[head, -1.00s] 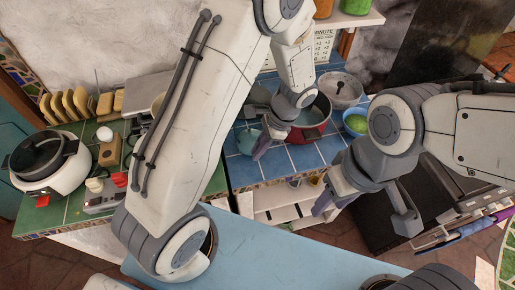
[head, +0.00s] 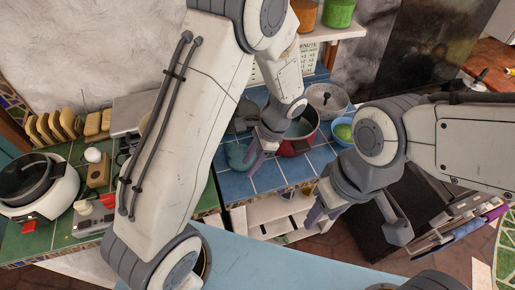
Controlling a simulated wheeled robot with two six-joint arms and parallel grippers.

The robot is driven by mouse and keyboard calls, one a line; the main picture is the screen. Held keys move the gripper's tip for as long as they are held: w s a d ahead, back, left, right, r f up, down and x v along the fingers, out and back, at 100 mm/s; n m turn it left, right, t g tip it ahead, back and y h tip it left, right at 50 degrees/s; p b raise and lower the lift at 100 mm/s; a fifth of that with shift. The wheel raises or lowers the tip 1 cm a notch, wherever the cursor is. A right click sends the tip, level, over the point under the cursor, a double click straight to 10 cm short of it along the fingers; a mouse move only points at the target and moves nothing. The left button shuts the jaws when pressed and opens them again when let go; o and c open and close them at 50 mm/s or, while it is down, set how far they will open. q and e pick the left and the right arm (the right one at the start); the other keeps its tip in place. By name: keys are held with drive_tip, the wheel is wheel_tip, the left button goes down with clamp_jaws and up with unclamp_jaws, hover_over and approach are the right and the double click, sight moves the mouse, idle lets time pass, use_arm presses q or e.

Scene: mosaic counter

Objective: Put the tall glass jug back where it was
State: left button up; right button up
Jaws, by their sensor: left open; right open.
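I cannot make out the tall glass jug in the head view; my arms cover much of the counter. My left gripper (head: 262,152) is open over the blue-tiled counter (head: 264,180), between a teal rounded vessel (head: 237,156) and a red pot (head: 296,147). I cannot tell whether it touches either. My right gripper (head: 355,222) is open and appears empty, its fingers spread in front of the dark oven and the counter's right end.
A grey pot (head: 327,99) and a blue bowl with green contents (head: 343,131) stand at the counter's back right. A white cooker (head: 45,195), bread slices (head: 68,124) and small items crowd the green-tiled counter. A pale blue surface (head: 270,262) in front is clear.

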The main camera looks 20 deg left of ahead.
use_arm(q)
drive_tip(key=b+v, duration=0.2)
drive_tip(key=v, duration=0.8)
drive_tip(key=s+d+r+n+t+h, duration=0.1)
drive_tip(key=s+d+r+n+h, duration=0.1)
drive_tip(key=s, duration=0.7)
drive_tip(key=s+d+r+n+t+h, duration=0.1)
drive_tip(key=s+d+r+n+h, duration=0.1)
drive_tip(key=s, duration=0.8)
drive_tip(key=shift+s+d+n+h, duration=0.3)
drive_tip(key=shift+d+h, duration=0.3)
drive_tip(key=shift+d, duration=0.45)
drive_tip(key=shift+r, duration=0.15)
